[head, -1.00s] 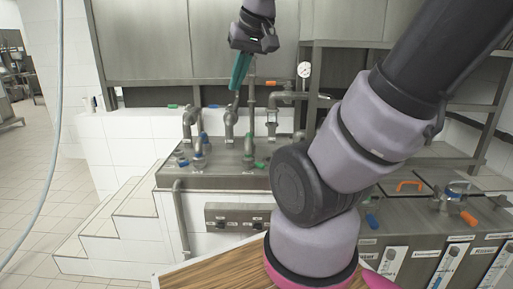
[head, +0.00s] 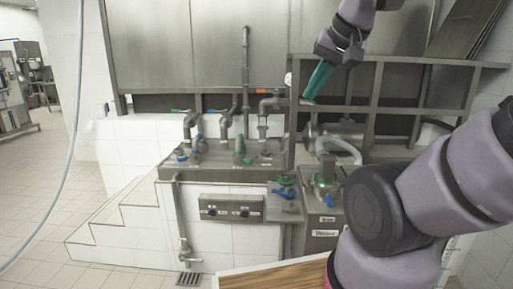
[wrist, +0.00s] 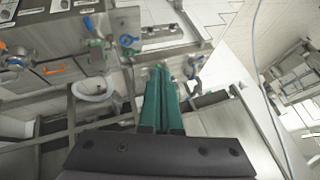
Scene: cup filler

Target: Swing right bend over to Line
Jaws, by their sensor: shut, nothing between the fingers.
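Several metal pipe bends stand on the steel filler deck (head: 215,158). The right bend (head: 268,106) arches over near a tall vertical pipe and has an orange part at its top. Left of it are another bend (head: 228,118) and the left bend (head: 192,122). I cannot read which place is marked Line. My gripper (head: 308,98), with green fingers, points down and is to the right of the right bend in the picture, apart from it as far as I can tell. Its fingers (wrist: 160,70) are together and empty in the wrist view.
A pressure gauge (head: 289,79) is beside the right bend. A steel shelf frame (head: 400,62) stands behind and right of my gripper. A hose (head: 338,148) and blue-handled valves (head: 325,190) are at the right. White tiled steps (head: 120,215) and free floor lie at the left.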

